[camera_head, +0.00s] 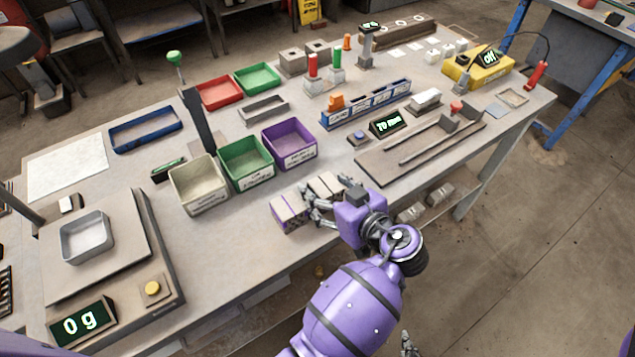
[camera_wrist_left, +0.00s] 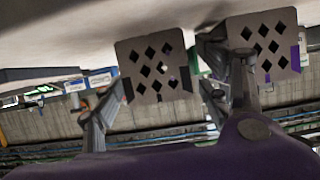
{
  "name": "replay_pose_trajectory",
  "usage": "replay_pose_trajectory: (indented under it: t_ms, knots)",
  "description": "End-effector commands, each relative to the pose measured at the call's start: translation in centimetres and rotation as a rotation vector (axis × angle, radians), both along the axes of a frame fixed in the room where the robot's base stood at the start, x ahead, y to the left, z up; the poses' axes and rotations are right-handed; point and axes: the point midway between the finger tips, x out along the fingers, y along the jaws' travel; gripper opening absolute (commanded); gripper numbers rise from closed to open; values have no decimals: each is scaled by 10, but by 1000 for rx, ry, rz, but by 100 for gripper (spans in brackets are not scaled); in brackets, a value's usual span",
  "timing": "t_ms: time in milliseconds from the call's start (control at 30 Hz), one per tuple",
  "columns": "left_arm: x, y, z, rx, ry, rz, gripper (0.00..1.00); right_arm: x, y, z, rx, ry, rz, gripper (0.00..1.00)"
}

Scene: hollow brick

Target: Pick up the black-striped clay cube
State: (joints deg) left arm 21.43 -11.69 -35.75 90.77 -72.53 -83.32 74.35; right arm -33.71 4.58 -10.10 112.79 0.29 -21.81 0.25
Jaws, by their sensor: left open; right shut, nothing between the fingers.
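Two hollow clay cubes stand close together at the front of the workbench. The left cube (camera_head: 289,211) is tan with purple on its side; the other cube (camera_head: 325,186) is tan with a dark line on top. In the left wrist view, one cube face with diamond holes (camera_wrist_left: 152,66) shows between the open fingers (camera_wrist_left: 163,95), and another cube (camera_wrist_left: 264,48) is behind the right finger. My right gripper (camera_head: 408,345) is shut and empty at the bottom, below the bench.
Beige (camera_head: 198,184), green (camera_head: 246,162) and purple (camera_head: 289,143) bins stand behind the cubes. A board with a rod (camera_head: 420,148) lies to the right. A scale (camera_head: 95,245) reading 0 g stands at the left. The bench's front edge runs close by the cubes.

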Motion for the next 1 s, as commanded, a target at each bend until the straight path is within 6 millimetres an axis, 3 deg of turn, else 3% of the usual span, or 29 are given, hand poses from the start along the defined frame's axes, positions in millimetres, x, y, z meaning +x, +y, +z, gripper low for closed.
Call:
replay_pose_trajectory:
  t_ms: [400, 800, 1000]
  knots:
    - [-3, -3, -1, -1, -1, 0, 69, -2, -4, -2, -5, 3, -2, 0]
    - [-3, -2, -1, 0, -1, 1, 16, -7, -8, -5, -14, 15, 5, 0]
    - [-2, -2, -1, 0, -2, 0, 15, -6, -4, -4, -7, 12, 5, 0]
